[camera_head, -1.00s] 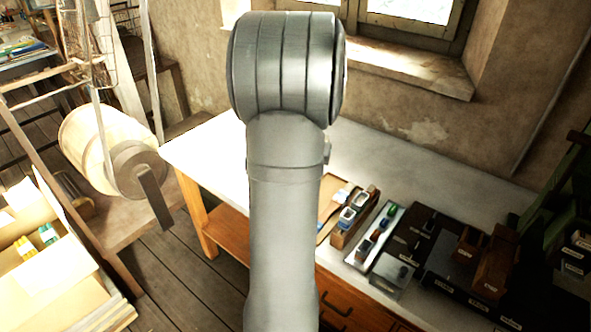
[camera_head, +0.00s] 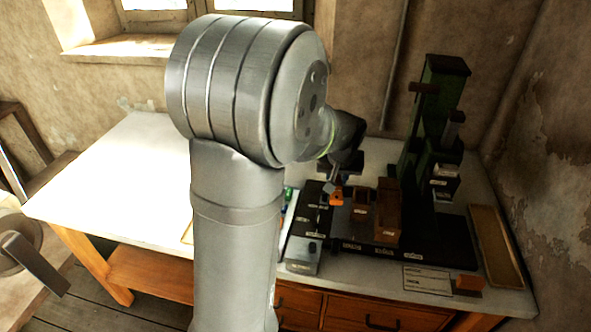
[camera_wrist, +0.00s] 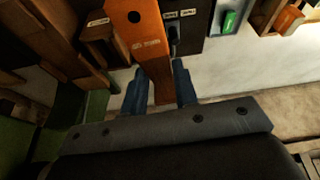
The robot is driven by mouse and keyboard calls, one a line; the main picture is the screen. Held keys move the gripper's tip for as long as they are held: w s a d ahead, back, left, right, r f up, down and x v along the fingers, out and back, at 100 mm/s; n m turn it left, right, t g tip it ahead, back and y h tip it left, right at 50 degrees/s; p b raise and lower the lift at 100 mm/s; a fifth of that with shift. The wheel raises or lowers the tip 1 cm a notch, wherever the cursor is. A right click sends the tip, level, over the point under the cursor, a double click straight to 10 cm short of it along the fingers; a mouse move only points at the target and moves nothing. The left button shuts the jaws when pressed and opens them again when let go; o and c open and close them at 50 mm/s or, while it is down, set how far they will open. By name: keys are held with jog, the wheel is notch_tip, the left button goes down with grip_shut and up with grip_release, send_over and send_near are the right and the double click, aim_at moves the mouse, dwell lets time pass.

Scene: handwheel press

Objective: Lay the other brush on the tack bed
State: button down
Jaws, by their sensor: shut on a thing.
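The bar looks like a brush handle; I see no bristles. It runs between the two blue-grey fingers and off the top of the wrist view. In the head view my gripper (camera_head: 333,188) is small and partly hidden by my arm, with the orange bar (camera_head: 337,197) at it, over the black labelled base (camera_head: 372,247). The labels are too small to read, so I cannot tell which part is the tack bed.
A green press column (camera_head: 428,120) stands at the back right. Brown wooden blocks (camera_head: 387,215) stand on the base. A grey box (camera_head: 303,256) is at the front, a wooden tray (camera_head: 497,248) at the right. The white bench (camera_head: 110,190) is clear at the left.

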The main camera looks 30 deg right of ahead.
jog(key=m, duration=0.1)
send_over(390, 219)
jog(key=shift+s+a+r, duration=0.35)
jog(key=shift+a+r, duration=0.05)
jog(key=shift+r, duration=0.05)
jog(key=shift+s+f, duration=0.15)
jog(key=shift+f, duration=1.5)
jog(key=shift+f, duration=1.3)
jog(key=c, duration=1.1)
grip_release()
jog(key=shift+o, duration=0.2)
jog(key=v, duration=1.7)
jog(key=shift+w+a+r, duration=0.2)
jog(key=shift+a+r, duration=0.05)
